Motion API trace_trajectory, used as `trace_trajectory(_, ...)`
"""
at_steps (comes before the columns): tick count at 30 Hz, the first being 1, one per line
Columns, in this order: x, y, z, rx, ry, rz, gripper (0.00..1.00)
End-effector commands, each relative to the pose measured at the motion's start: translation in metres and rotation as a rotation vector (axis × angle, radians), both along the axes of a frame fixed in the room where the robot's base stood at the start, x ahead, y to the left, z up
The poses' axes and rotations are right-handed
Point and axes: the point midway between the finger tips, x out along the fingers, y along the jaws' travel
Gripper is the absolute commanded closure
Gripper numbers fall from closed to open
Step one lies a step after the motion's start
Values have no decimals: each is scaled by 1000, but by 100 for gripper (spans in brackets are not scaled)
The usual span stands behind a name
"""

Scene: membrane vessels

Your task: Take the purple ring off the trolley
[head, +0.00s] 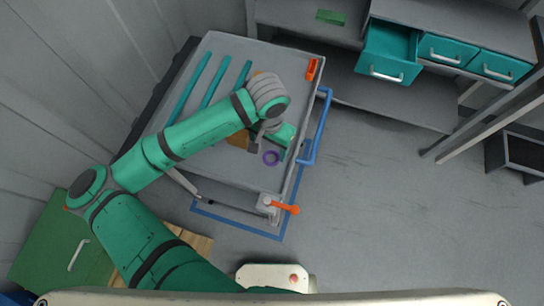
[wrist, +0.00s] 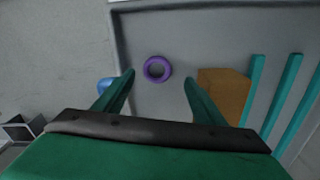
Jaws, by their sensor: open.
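The purple ring (head: 271,164) lies flat on the grey top of the trolley (head: 222,171), near its right side. In the wrist view the ring (wrist: 157,80) shows ahead of my gripper (wrist: 158,78), between the lines of its two green fingers. The fingers are wide apart with nothing between them. In the head view my gripper (head: 270,146) hangs over the trolley beside the ring, partly hidden by my wrist. The gap in height between fingertips and ring is hard to tell.
A brown block (wrist: 222,92) lies close to the ring, right of it in the wrist view. Several teal bars (head: 214,82) lie farther left on the trolley. An orange piece (head: 311,69), a blue handle (head: 318,130) and an orange lever (head: 286,208) mark the trolley's right side.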

Motion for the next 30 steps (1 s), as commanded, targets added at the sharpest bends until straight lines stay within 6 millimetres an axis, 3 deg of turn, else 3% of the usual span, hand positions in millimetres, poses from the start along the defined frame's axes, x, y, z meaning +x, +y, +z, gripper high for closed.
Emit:
trace_trajectory(12,1,-12,-48,-1,2,-16,36)
trace_trajectory(21,1,-12,-52,-1,1,-16,36)
trace_trajectory(27,1,-12,-52,-1,1,-17,79)
trace_trajectory(30,1,-12,-52,-1,1,-16,79)
